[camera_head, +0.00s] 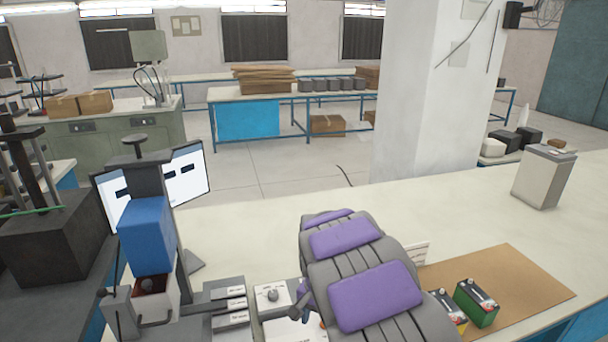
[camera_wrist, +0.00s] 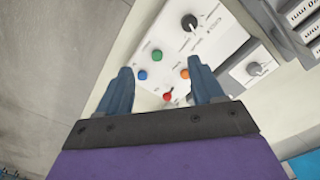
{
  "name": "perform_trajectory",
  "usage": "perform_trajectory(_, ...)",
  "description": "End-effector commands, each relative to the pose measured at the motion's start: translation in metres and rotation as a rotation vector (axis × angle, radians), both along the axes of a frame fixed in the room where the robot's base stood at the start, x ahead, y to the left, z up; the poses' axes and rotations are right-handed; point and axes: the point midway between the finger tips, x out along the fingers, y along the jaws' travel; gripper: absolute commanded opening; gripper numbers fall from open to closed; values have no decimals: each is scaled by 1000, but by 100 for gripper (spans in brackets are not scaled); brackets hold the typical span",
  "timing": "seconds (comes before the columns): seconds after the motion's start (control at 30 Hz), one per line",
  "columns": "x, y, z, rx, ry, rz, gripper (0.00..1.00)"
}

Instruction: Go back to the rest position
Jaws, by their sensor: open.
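My gripper shows in the wrist view (camera_wrist: 158,92) with its two blue-grey fingers apart and nothing between them. Beyond the fingers is a white control panel (camera_wrist: 165,50) with a black knob and green, blue, orange and red buttons. The gap to the panel is hard to judge. In the head view my grey and purple arm reaches forward over the bench (camera_head: 270,220), and it hides part of the panel. The gripper's fingertips cannot be made out clearly there.
A machine with a blue block (camera_head: 146,235) stands left of my arm, with a red-topped battery (camera_head: 152,285) under it. A green battery (camera_head: 477,303) stands on a brown mat (camera_head: 530,282) at right. A grey canister (camera_head: 543,177) stands at far right. The bench behind my arm is clear.

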Motion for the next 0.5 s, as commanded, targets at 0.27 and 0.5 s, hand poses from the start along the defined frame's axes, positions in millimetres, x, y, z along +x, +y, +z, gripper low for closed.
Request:
perform_trajectory(0.27,-78,-52,51,-15,30,74,67)
perform_trajectory(0.5,-159,-79,77,-4,71,168,67)
